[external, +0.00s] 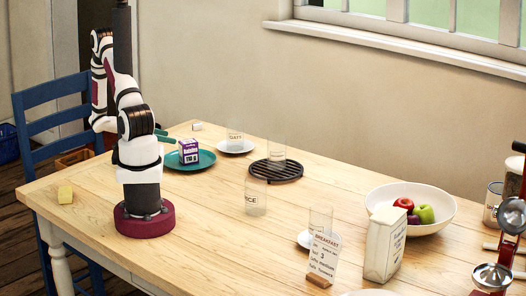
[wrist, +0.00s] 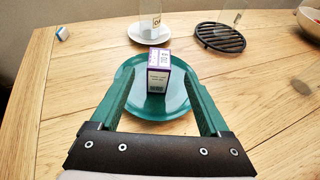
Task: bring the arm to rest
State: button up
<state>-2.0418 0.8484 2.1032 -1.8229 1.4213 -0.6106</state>
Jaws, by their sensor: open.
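My gripper (wrist: 157,108) is open in the wrist view, its two green fingers apart with nothing held between them. Beyond the fingertips a purple and white raisin box (wrist: 159,72) stands upright on a teal plate (wrist: 178,104). In the external view the raisin box (external: 188,151) stands on the teal plate (external: 205,161) just right of my arm. My arm is folded upright over its dark red base, and most of the gripper (external: 164,136) is hidden behind it; only green finger parts show.
A clear glass marked OATS (external: 235,140) stands on a white saucer. A RICE glass (external: 255,197), a breakfast card (external: 323,257), a carton (external: 384,244) and a fruit bowl (external: 378,199) stand further right. A yellow block (external: 66,193) lies left of my base.

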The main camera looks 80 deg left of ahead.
dwell(0.3)
jog(key=w+d+r+m+g+h, duration=0.2)
jog(key=w+d+r+m+h, duration=0.2)
jog(key=w+d+m+h, duration=0.35)
jog(key=w+d+r+m+g+h, duration=0.2)
jog(key=w+d+r+m+h, duration=0.2)
jog(key=w+d+m, duration=0.6)
jog(key=d+r+m+g, duration=0.2)
jog(key=d+m+g, duration=0.3)
jog(key=d+m, duration=0.35)
jog(key=s+d+r+m+g+y, duration=0.3)
jog(key=s+d+m+y, duration=0.4)
jog(key=m, duration=1.2)
jog(key=shift+s+d+r+g+y, duration=0.3)
jog(key=shift+s+d+g, duration=0.25)
jog(key=shift+s, duration=0.5)
